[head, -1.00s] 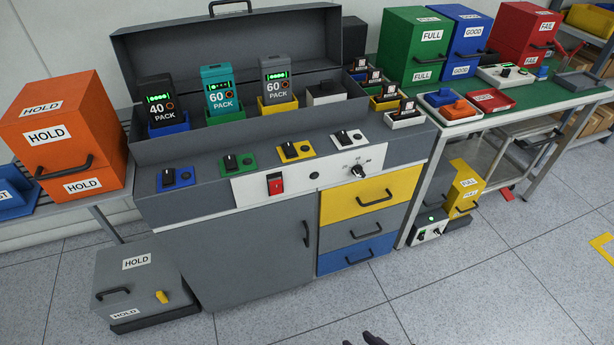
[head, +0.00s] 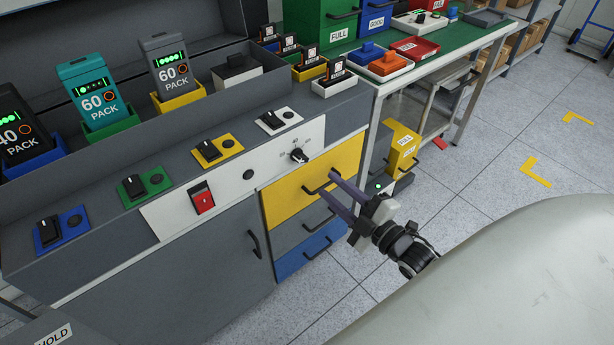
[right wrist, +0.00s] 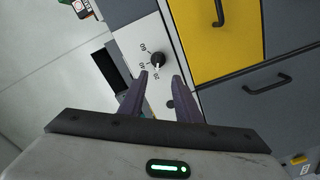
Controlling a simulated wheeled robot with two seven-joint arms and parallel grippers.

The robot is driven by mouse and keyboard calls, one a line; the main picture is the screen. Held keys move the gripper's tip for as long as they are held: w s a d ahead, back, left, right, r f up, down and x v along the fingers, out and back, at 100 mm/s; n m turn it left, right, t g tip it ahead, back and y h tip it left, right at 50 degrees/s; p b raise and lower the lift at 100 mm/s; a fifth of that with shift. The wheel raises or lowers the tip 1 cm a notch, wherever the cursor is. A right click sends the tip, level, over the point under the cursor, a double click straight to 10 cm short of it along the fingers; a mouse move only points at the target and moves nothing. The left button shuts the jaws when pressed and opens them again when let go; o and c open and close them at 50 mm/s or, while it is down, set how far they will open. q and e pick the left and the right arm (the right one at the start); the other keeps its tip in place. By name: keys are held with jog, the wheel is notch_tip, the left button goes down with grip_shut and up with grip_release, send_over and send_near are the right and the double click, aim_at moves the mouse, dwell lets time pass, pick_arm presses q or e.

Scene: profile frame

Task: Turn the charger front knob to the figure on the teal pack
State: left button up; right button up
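The charger front knob (head: 299,156) is a black dial on the white front panel, with small printed figures around it. In the right wrist view the knob (right wrist: 157,60) shows a white mark that seems to point toward the 20; the figures are small there. The teal pack (head: 90,92) stands in a green holder and reads 60. My right gripper (head: 330,184) is open and empty, in front of the yellow drawer, below and right of the knob. In the right wrist view its fingers (right wrist: 160,78) point at the panel, apart from the knob. My left gripper is out of view.
A red rocker switch (head: 203,198) sits left on the same panel. The yellow drawer (head: 290,190) has a protruding handle near my right gripper. The floor to the right is open.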

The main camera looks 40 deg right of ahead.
aim_at(303, 161)
jog(key=w, duration=1)
jog(key=shift+w+a+r+b, duration=0.1)
jog(key=shift+a+r+b, duration=0.1)
jog(key=shift+a+b, duration=0.1)
grip_shut()
